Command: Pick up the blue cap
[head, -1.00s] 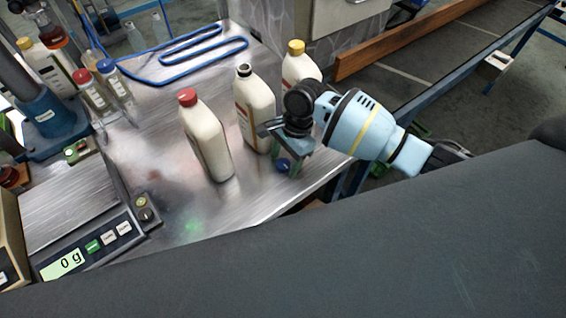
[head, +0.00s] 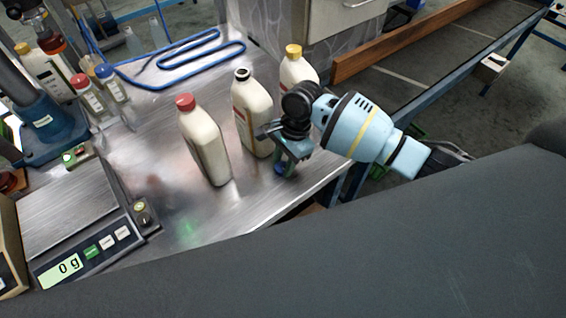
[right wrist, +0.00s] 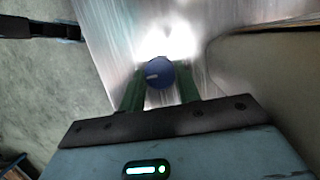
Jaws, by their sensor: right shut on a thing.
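The blue cap (right wrist: 159,74) is between the two green fingers of my right gripper (right wrist: 160,92) in the right wrist view. The fingers are shut on it from both sides. In the head view my right gripper (head: 283,168) points down at the table's right edge, with the cap mostly hidden between its fingertips. I cannot tell whether the cap still touches the table. My left gripper is not in view.
A red-capped bottle (head: 206,142), a bottle with a dark open-looking neck (head: 252,115) and a yellow-capped bottle (head: 295,66) stand left of and behind my right gripper. A scale (head: 75,215) reads 0 g at left. The metal table (head: 160,155) is clear at centre front.

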